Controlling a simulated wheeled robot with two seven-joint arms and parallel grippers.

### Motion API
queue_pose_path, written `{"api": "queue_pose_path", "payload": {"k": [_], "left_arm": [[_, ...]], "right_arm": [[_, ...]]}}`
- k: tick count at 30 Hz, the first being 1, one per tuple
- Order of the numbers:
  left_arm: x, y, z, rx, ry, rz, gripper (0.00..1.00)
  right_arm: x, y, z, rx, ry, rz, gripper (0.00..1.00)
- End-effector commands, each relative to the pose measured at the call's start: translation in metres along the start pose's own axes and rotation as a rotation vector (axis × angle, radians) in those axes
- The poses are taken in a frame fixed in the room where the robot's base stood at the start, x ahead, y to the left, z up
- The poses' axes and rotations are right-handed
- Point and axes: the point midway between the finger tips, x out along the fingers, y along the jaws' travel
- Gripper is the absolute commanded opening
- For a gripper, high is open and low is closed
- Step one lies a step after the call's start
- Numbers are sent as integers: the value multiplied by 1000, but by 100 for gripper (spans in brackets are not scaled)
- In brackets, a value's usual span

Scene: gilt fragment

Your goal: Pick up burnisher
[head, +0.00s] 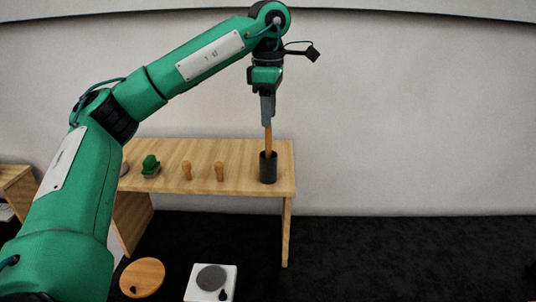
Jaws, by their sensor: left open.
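A slim wooden stick (268,140), which looks like the burnisher's handle, stands nearly upright in a dark cylindrical cup (268,168). The cup is near the right end of the wooden table (245,185), and its wall hides the lower part of the stick. My left gripper (268,119) points straight down above the cup, with its fingers at the top of the stick. The jaws are open, and the stick's upper end is partly hidden by the fingers. I cannot tell whether they touch it. My right gripper does not show.
Two small wooden pegs (187,171) (219,171) and a green object (151,166) stand left of the cup. A round wooden board (142,278) and a white square device with a grey disc (211,283) are lower in the picture. The table is bare just right of the cup.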

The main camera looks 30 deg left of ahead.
Motion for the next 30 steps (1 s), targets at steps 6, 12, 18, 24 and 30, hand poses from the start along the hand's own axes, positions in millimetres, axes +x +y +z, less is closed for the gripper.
{"api": "queue_pose_path", "payload": {"k": [6, 12, 18, 24, 30], "left_arm": [[15, 0, 0, 0, -1, 0, 41], [22, -1, 0, 0, 0, -2, 41], [40, -5, -3, -1, 2, -2, 41], [64, -5, -2, -1, 0, -1, 41], [68, -4, -2, -1, -1, 0, 41]], "right_arm": [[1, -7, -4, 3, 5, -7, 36], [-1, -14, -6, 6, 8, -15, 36], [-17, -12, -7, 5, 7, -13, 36], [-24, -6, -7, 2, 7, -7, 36], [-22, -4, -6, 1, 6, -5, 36]]}}
